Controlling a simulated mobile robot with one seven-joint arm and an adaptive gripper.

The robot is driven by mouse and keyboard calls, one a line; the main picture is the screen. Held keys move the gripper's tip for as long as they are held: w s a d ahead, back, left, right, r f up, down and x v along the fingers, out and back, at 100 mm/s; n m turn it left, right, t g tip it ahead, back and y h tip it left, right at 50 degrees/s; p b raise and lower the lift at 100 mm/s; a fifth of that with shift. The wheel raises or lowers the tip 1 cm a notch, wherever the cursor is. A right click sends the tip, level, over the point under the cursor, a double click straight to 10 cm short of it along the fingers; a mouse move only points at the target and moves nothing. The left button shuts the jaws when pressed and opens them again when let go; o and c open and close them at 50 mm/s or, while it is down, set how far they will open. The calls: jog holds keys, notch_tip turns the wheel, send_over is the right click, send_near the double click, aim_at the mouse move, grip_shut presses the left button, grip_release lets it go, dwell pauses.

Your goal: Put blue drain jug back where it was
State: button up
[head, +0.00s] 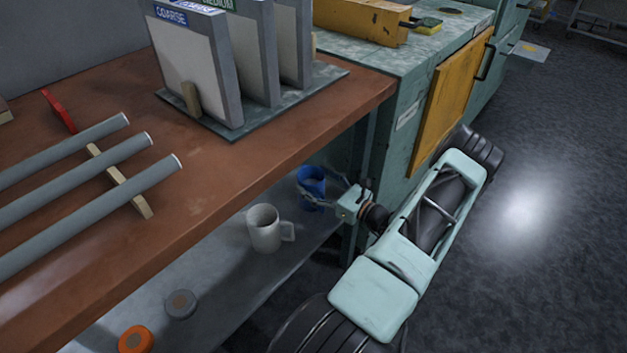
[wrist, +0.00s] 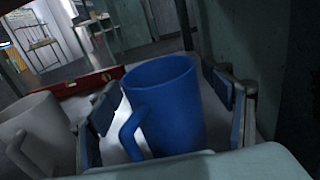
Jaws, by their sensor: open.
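The blue drain jug (head: 312,184) stands upright on the grey lower shelf under the brown bench, near the shelf's right end. In the wrist view the blue jug (wrist: 168,105) is between my gripper's two fingers, with its handle toward the lower left. My gripper (head: 328,196) reaches in from the right at the jug, and in the wrist view (wrist: 170,112) its fingers are spread on either side of it. The gripper is open. Part of the jug is hidden behind the gripper in the head view.
A white-grey mug (head: 265,228) stands left of the blue jug and shows in the wrist view (wrist: 38,130). An orange-rimmed roll (head: 136,339) and a grey disc (head: 181,304) lie farther left on the lower shelf (head: 222,262). The bench top (head: 235,160) overhangs; a green cabinet (head: 400,150) stands right.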

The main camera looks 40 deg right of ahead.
jog(key=s+d+p, duration=0.1)
jog(key=s+p, duration=0.1)
jog(key=s, duration=0.9)
jog(key=shift+s, duration=0.35)
